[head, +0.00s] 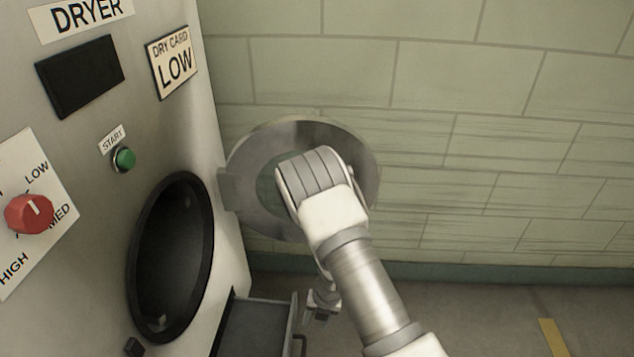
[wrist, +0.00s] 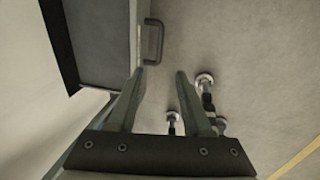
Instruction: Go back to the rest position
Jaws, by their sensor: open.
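My gripper (wrist: 160,75) is open in the wrist view, with its two fingers apart and nothing between them. It points down toward the floor, close to the handle (wrist: 153,42) of an open drawer (wrist: 103,40). In the head view my arm reaches in front of the dryer's open round door (head: 245,170). There my gripper (head: 322,312) shows only in part below the arm, beside the drawer (head: 258,325). No sling bag shows in either view.
The dryer (head: 100,170) stands at the left with its dark round opening (head: 172,258). It has a red dial (head: 29,213), a green start button (head: 124,159) and a "LOW" card (head: 172,62). A tiled wall (head: 480,120) is behind. The floor (head: 480,310) at the right is clear.

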